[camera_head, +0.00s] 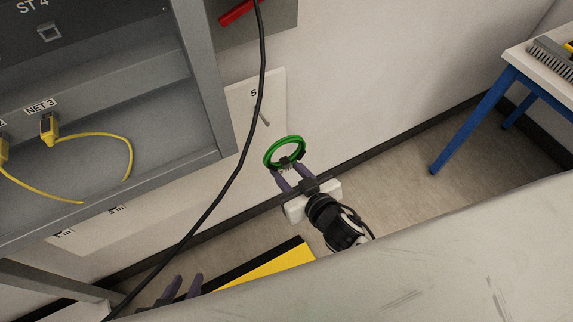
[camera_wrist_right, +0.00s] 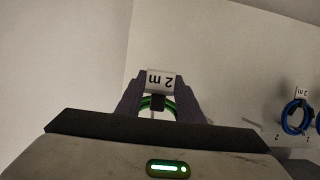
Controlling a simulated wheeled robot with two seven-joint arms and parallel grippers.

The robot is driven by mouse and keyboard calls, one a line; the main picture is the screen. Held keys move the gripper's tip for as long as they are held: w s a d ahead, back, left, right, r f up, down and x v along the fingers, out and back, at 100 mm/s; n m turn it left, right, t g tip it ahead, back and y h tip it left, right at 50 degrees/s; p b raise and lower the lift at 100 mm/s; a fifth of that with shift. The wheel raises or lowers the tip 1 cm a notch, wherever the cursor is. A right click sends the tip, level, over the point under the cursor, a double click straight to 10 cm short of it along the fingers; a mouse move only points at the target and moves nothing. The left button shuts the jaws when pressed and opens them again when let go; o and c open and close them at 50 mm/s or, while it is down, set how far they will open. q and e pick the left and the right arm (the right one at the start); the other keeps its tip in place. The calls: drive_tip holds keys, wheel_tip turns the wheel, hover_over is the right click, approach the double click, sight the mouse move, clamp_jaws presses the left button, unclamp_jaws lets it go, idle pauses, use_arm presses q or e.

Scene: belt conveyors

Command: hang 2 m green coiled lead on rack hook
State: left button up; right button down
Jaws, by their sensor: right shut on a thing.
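The green coiled lead (camera_head: 299,139) is held by my right gripper (camera_head: 291,176), which is shut on it. In the right wrist view its white tag (camera_wrist_right: 161,79) reads "2 m", upside down, between the fingers, with green loops (camera_wrist_right: 146,103) below. In the head view the coil stands above the fingertips, in front of the pale wall. A thin hook (camera_head: 264,118) sticks out of a white panel marked "5", just above and left of the coil; the two look apart. My left gripper (camera_head: 183,286) shows two spread fingers, empty, at the bottom left, partly hidden.
A grey cabinet (camera_head: 226,120) with yellow cables (camera_head: 130,150) stands at left. A black cable (camera_head: 235,160) crosses in front of it. A blue-legged table (camera_head: 475,120) stands at right. A blue coiled lead (camera_wrist_right: 297,118) hangs in the wrist view. A pale surface (camera_head: 430,260) fills the foreground.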

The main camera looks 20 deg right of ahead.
drive_tip(key=shift+w+r+b+x, duration=0.15)
drive_tip(key=shift+r+b+x, duration=0.4)
drive_tip(key=shift+x, duration=1.3)
drive_tip(key=shift+w+r+b+x, duration=0.25)
drive_tip(key=shift+b+x, duration=0.65)
drive_tip(key=shift+x, duration=1)
drive_tip(key=shift+w+r+b+x, duration=0.1)
drive_tip(key=shift+r+b+x, duration=0.45)
drive_tip(key=shift+x, duration=1.3)
drive_tip(key=shift+w+a+f+b, duration=0.1)
drive_tip(key=shift+w+f+b, duration=0.05)
drive_tip(key=shift+f+b, duration=0.15)
drive_tip(key=c, duration=1.1)
unclamp_jaws()
drive_tip(key=shift+f, duration=0.1)
